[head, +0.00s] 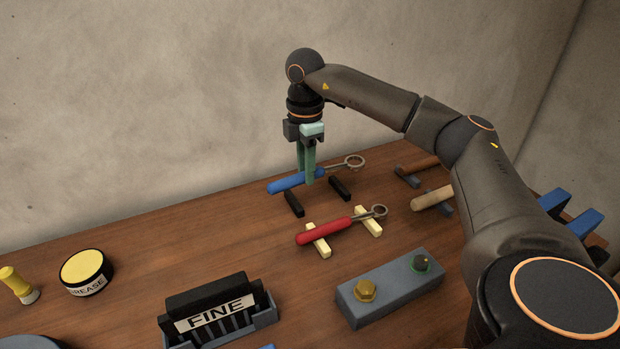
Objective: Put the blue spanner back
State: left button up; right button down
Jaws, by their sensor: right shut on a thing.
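A blue spanner (286,183) with a blue handle and a grey ring end is in the head view, upper middle. My right gripper (308,180), with green fingers, is shut on the blue spanner at its handle. The spanner is over or just above two black rests, a left one (294,204) and a right one (340,188). I cannot tell whether it touches them. My left gripper is not in view.
A red spanner (325,231) lies on two cream rests in front. A grey block (390,290) with a gold knob stands nearer. A grease tin (87,272) and a FINE holder (218,311) are left. Wooden handles (432,198) lie right. Bare table is left of the spanners.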

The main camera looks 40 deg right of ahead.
jog(key=w+d+f, duration=0.2)
jog(key=f, duration=0.1)
jog(key=w+d+f, duration=0.1)
jog(key=f, duration=0.1)
jog(key=shift+w+d+f+p, duration=0.2)
jog(key=shift+f+p, duration=0.15)
jog(key=shift+f, duration=0.55)
jog(key=shift+w+d+f+p, duration=0.15)
jog(key=shift+f+p, duration=0.15)
jog(key=shift+f, duration=0.6)
jog(key=c, duration=0.6)
grip_release()
jog(key=shift+f, duration=0.1)
jog(key=shift+f+b, duration=0.25)
jog(key=shift+b, duration=0.4)
jog(key=r, duration=0.8)
jog(key=w+r, duration=0.1)
jog(key=r, duration=0.3)
jog(key=shift+a+r, duration=0.2)
jog(key=shift+r, duration=0.2)
